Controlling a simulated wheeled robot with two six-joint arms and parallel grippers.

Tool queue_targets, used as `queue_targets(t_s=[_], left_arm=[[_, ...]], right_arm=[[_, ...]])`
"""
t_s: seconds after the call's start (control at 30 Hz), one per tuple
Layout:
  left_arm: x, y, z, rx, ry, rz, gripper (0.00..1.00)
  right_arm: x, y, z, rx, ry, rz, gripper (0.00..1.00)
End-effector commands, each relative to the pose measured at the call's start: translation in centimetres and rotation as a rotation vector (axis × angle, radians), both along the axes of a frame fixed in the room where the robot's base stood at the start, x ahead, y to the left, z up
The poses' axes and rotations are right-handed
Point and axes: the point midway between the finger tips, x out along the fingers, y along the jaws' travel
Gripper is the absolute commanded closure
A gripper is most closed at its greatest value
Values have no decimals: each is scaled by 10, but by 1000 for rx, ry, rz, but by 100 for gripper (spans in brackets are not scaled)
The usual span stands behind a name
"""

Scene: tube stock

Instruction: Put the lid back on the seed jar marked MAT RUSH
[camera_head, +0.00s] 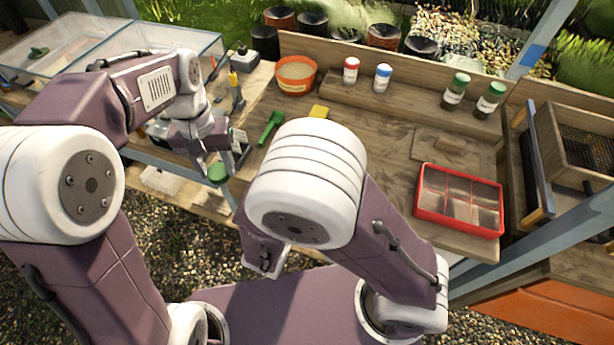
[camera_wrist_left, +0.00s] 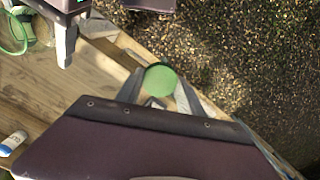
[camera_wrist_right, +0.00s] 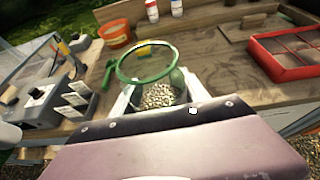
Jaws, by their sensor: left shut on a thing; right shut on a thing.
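The green lid (camera_wrist_left: 160,78) is a round disc between the two fingers of my left gripper (camera_wrist_left: 160,92). In the head view the lid (camera_head: 217,172) shows at my left gripper (camera_head: 222,163), near the table's front edge. The seed jar (camera_wrist_right: 158,95) is clear glass with a green rim and pale seeds in it. It is open at the top and held by my right gripper (camera_wrist_right: 160,100). The green rim (camera_wrist_left: 16,34) also shows in the left wrist view. My right arm hides the jar and right gripper in the head view. I cannot read its marking.
A red sectioned tray (camera_head: 458,200) lies at right. Jars with red (camera_head: 351,70), blue (camera_head: 382,78) and green (camera_head: 456,90) lids stand at the back. An orange pot (camera_head: 296,78), green trowel (camera_head: 270,128) and yellow block (camera_head: 318,112) are on the bench. Bare wood lies in the middle.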

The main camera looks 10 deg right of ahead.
Motion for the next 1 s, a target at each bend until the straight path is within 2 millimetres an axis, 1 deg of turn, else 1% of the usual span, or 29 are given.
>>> queue_targets(t_s=[0.03,0.1,0.17,0.3,0.37,0.4,0.5,0.6,0.7,0.8,1.0], left_arm=[[3,-15,15,-2,-7,-36,92],[2,-35,34,-1,-4,-86,92],[1,-53,50,-1,-4,-130,92],[-7,-97,83,-1,-2,-246,92],[-11,-116,95,-1,0,-298,92],[-14,-129,101,0,1,-331,92],[-24,-156,112,0,2,-406,92],[-38,-173,114,1,4,-464,92],[-46,-182,114,1,4,-497,92],[-49,-186,114,1,4,-509,92],[-49,-186,114,1,4,-509,92]], right_arm=[[0,0,0,0,-1,0,100],[0,0,0,0,-1,0,100],[0,0,0,0,-1,0,100],[0,0,0,0,-1,0,100],[0,0,0,0,-1,0,100],[0,0,0,0,-1,0,100],[0,0,0,0,-1,0,100],[0,0,0,0,-1,0,100],[0,0,0,0,-1,0,100],[0,0,0,0,-1,0,100],[0,0,0,0,-1,0,100]])
